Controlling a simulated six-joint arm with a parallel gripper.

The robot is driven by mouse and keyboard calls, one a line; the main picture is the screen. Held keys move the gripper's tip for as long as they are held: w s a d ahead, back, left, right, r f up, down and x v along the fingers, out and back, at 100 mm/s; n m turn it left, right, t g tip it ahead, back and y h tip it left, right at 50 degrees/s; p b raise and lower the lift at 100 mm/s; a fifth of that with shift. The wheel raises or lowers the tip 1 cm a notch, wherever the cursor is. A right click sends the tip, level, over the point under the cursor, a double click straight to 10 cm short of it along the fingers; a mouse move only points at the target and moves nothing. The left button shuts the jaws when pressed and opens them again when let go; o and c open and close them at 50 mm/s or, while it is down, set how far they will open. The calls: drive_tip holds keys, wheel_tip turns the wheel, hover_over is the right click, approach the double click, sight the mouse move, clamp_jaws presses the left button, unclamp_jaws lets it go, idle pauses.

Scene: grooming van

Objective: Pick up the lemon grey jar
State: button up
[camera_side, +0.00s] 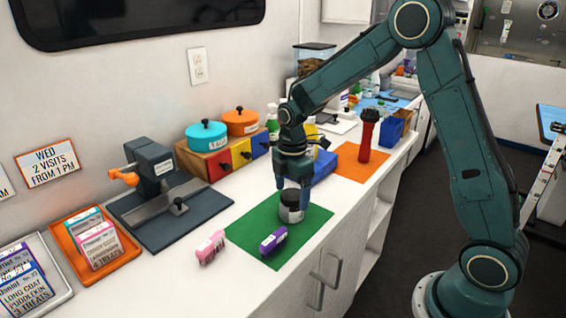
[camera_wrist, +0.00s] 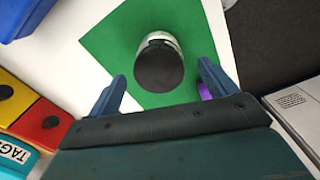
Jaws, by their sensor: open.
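A grey jar with a dark lid (camera_side: 291,207) stands upright on the green mat (camera_side: 250,224). I cannot read its label. In the wrist view the jar's dark round lid (camera_wrist: 159,68) shows from above, with a strip of pale side. My gripper (camera_side: 294,186) is open just above the jar in the side view. In the wrist view my gripper's fingers (camera_wrist: 160,82) stand apart, one left and one right of the jar, with gaps on both sides. Nothing is held.
A purple item (camera_side: 273,240) lies on the mat near the jar, and a pink one (camera_side: 211,247) lies on the counter at left. A blue bin (camera_side: 324,165) stands close behind my gripper. A red flashlight (camera_side: 367,135) stands on an orange mat (camera_side: 362,165).

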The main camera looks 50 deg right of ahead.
sight(292, 194)
drive_tip(key=shift+d+f, duration=0.1)
drive_tip(key=shift+f, duration=2.35)
drive_tip(key=c, duration=1.2)
drive_tip(key=shift+r, duration=0.15)
wheel_tip(292, 194, up, 20)
